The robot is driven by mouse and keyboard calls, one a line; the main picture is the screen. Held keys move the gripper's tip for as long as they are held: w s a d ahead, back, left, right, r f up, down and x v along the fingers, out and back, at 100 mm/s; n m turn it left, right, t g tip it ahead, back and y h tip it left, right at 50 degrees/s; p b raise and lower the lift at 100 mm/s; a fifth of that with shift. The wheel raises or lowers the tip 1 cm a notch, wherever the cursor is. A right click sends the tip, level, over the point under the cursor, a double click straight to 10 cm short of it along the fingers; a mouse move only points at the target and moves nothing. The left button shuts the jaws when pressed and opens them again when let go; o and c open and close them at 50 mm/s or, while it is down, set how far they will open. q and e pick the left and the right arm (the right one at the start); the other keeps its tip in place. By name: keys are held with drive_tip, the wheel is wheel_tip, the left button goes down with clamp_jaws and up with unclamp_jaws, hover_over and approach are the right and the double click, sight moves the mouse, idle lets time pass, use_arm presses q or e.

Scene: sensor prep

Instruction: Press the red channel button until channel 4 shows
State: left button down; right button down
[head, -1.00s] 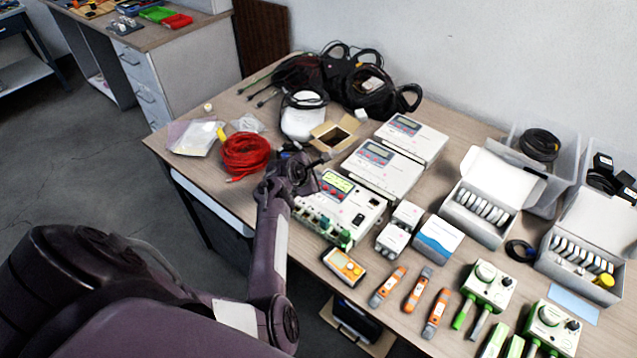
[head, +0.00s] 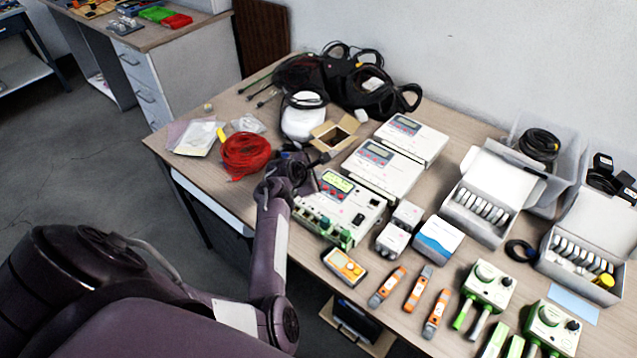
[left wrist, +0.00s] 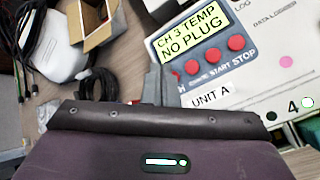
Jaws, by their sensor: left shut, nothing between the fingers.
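The lit data logger marked UNIT A (head: 347,208) lies on the table. In the left wrist view its yellow display (left wrist: 185,32) reads "CH 3 TEMP NO PLUG". Three red buttons sit below the display. The leftmost red button (left wrist: 192,67) has a label too small to read surely; the middle (left wrist: 213,55) and right (left wrist: 236,43) ones are above START and STOP. My left gripper (head: 318,165) is shut and empty at the logger's upper left edge. In the left wrist view its grey fingers (left wrist: 162,78) are beside the leftmost button; I cannot tell whether they touch it. My right gripper is out of view.
Two similar unlit loggers (head: 383,170) stand behind. A red cable coil (head: 245,155) and an open carton (head: 335,133) are near the gripper. An orange meter (head: 344,267) lies in front of the logger. Small white boxes (head: 392,240) stand to its right.

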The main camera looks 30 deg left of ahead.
use_arm(q)
drive_tip(key=shift+f, duration=0.4)
drive_tip(key=shift+f, duration=0.4)
idle(0.8)
drive_tip(key=shift+r+p, duration=0.85)
wheel_tip(320, 180, up, 5)
drive_tip(key=p, duration=0.5)
